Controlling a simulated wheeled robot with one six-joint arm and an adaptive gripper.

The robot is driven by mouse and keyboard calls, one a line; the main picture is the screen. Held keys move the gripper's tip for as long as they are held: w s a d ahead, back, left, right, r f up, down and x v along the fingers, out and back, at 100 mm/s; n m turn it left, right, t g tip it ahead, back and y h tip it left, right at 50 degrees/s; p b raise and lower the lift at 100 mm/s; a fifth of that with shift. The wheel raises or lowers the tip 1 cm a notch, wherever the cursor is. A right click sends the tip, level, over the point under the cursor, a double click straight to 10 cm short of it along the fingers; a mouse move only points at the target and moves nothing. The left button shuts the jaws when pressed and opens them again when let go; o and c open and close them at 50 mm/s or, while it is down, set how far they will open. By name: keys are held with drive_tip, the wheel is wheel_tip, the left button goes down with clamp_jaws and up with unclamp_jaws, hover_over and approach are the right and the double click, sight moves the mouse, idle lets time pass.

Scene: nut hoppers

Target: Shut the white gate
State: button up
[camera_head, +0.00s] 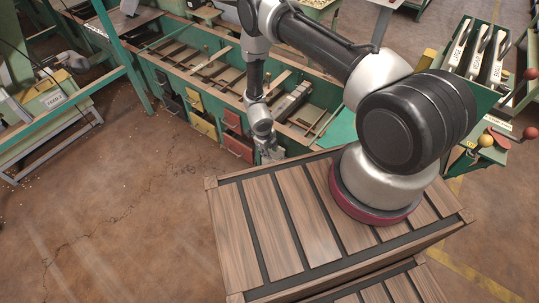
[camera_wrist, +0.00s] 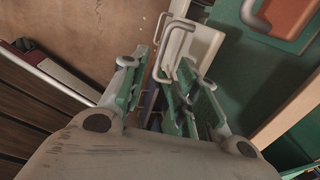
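The white gate (camera_wrist: 203,43) shows in the wrist view, at the top middle just beyond my fingertips. It looks like a pale panel standing out from the green bench front, with a looped handle (camera_wrist: 157,50) on its left side. My gripper (camera_wrist: 168,88) is open, its two fingers apart with the gate's near end and handle ahead of and between them. I cannot tell whether a finger touches the gate. In the head view my gripper (camera_head: 270,152) hangs low beside the bench front, right of the red gate. The white gate is not clearly visible there.
The green hopper bench (camera_head: 160,72) carries black, yellow (camera_head: 201,122) and red (camera_head: 238,146) gates along its front. An orange-red gate (camera_wrist: 293,14) with a grey handle is at the wrist view's upper right. Open floor (camera_head: 110,190) lies left of my wooden-slatted base.

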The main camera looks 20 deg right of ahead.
wheel_tip(320, 180, up, 6)
drive_tip(key=a, duration=0.1)
drive_tip(key=shift+s+r, duration=0.2)
drive_tip(key=shift+s, duration=0.2)
